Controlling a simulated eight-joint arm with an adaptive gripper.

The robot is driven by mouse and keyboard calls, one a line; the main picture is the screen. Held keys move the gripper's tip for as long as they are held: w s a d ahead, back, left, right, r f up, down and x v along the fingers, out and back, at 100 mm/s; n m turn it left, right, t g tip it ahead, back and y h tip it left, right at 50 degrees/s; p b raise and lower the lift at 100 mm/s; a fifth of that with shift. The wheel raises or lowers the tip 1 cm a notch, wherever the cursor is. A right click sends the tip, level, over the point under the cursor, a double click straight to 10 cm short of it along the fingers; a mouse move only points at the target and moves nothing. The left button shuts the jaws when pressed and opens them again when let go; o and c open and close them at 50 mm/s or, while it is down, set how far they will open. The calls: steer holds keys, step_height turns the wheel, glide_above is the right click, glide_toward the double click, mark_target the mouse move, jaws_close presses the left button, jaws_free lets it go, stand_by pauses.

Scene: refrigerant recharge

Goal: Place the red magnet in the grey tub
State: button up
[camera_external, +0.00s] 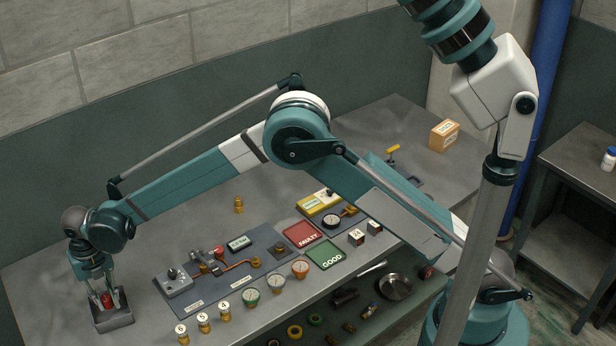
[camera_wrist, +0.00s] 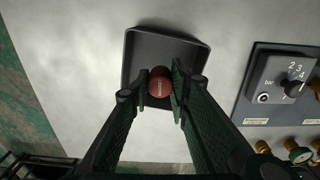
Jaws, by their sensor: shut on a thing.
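The red magnet (camera_wrist: 160,86) is between the two fingers of my gripper (camera_wrist: 160,92), which is shut on it. In the external view the magnet (camera_external: 108,300) shows low between the fingers of my gripper (camera_external: 104,297) at the left end of the bench. The grey tub (camera_wrist: 137,65) is a shallow dark square tray directly below the magnet; in the external view it (camera_external: 114,322) surrounds the space under the fingers. I cannot tell whether the magnet touches the tub floor. The fingers hide part of the tub's near side.
A board with a grey dial box (camera_external: 174,281) and copper piping stands right of the tub. Several numbered brass fittings (camera_external: 204,322) and gauges (camera_external: 251,297) line the bench front. Red (camera_external: 303,234) and green (camera_external: 326,254) mats lie farther right. The bench edge is close on the left.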

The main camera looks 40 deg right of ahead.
mark_target(112, 315)
steer(key=shift+f, duration=0.1)
steer(key=shift+f, duration=1.85)
steer(key=shift+f, duration=0.15)
steer(key=o, duration=0.9)
step_height(112, 315, up, 12)
steer(key=shift+d+r, duration=0.15)
steer(key=shift+r, duration=0.05)
